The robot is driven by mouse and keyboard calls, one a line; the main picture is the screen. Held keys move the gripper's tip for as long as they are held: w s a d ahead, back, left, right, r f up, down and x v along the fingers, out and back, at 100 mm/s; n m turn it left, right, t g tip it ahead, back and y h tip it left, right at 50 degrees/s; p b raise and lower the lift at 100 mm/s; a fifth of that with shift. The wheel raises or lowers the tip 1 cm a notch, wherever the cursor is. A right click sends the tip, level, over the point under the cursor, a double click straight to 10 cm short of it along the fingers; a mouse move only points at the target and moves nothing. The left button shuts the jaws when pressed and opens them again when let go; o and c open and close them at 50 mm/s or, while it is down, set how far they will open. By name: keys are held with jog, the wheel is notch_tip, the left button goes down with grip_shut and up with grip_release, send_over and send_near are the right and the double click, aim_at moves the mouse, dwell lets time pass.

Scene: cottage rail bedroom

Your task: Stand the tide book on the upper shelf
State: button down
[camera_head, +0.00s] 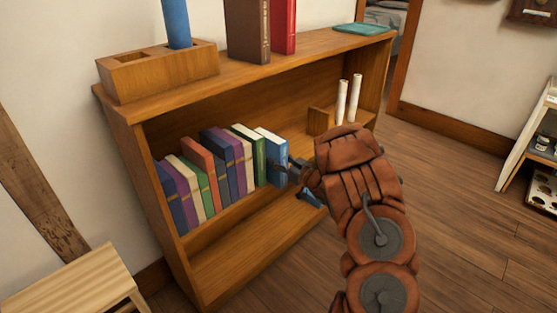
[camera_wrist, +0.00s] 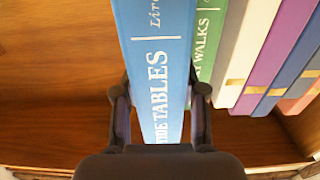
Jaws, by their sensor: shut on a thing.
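The tide book is a blue book (camera_head: 271,156) with white lettering at the right end of the row on the upper shelf (camera_head: 225,208). It looks upright, next to a green book (camera_head: 250,153). I cannot tell whether its base touches the shelf. My gripper (camera_head: 287,172) is shut on its spine edge. In the wrist view my gripper (camera_wrist: 160,115) has a finger on each side of the blue book (camera_wrist: 158,60), whose spine reads "TABLES". The green book (camera_wrist: 207,40) stands close to its right there.
Several books (camera_head: 200,170) fill the shelf to the left. A wooden block (camera_head: 318,121) and two white rolls (camera_head: 348,99) stand to the right. Brown and red books (camera_head: 248,30) and a wooden holder (camera_head: 160,75) are on top. Something blue (camera_head: 312,198) shows lower down, unclear.

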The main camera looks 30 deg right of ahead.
jog(key=c, duration=0.6)
grip_release()
jog(key=shift+s, duration=0.1)
jog(key=shift+b+v, duration=0.35)
jog(key=shift+v, duration=9.05)
jog(key=shift+d+r, duration=0.1)
